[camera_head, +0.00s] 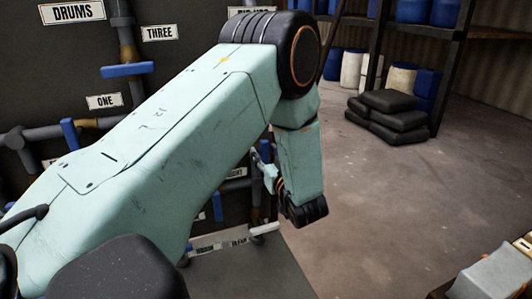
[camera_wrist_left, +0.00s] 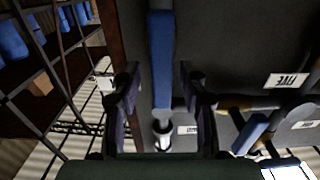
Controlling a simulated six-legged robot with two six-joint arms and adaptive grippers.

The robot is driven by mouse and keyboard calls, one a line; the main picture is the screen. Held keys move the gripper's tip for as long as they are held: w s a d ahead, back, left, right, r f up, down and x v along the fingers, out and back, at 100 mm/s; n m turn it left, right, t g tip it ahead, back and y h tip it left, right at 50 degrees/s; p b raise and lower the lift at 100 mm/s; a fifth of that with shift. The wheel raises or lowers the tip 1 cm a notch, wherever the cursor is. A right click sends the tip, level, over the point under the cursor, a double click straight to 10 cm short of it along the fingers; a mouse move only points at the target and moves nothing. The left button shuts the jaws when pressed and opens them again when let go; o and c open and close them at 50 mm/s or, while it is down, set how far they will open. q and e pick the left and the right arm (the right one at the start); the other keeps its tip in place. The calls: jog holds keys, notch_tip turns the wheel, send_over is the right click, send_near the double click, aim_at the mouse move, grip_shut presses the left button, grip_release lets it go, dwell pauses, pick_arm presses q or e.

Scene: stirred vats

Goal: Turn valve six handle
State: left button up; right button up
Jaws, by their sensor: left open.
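In the left wrist view, a long blue valve handle (camera_wrist_left: 161,60) stands upright in the picture, between the two dark fingers of my left gripper (camera_wrist_left: 158,82). The fingers are open, with a gap on each side of the handle. I cannot tell whether the handle lies between the fingertips or beyond them. A pale metal fitting (camera_wrist_left: 162,132) shows below the handle, beside a small white label too small to read. In the head view, my left arm hides most of the gripper and the valve there. No label reading SIX is legible in either view.
Other blue handles (camera_head: 127,70) and pipes (camera_head: 62,131) sit on the dark panel, with labels THREE (camera_head: 160,33), ONE (camera_head: 103,101) and FIVE (camera_wrist_left: 286,80). Black sacks (camera_head: 390,103) and blue drums (camera_head: 427,84) stand at the back right.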

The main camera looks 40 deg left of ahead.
pick_arm(q)
jog(key=shift+w+a+f, duration=0.1)
jog(key=shift+a+f, duration=0.2)
jog(key=shift+a, duration=0.3)
jog(key=shift+c, duration=1.2)
jog(key=shift+d+r, duration=0.2)
jog(key=shift+d, duration=0.25)
jog(key=c, duration=0.5)
jog(key=shift+a, duration=0.15)
grip_shut()
pick_arm(e)
jog(key=shift+a, duration=0.2)
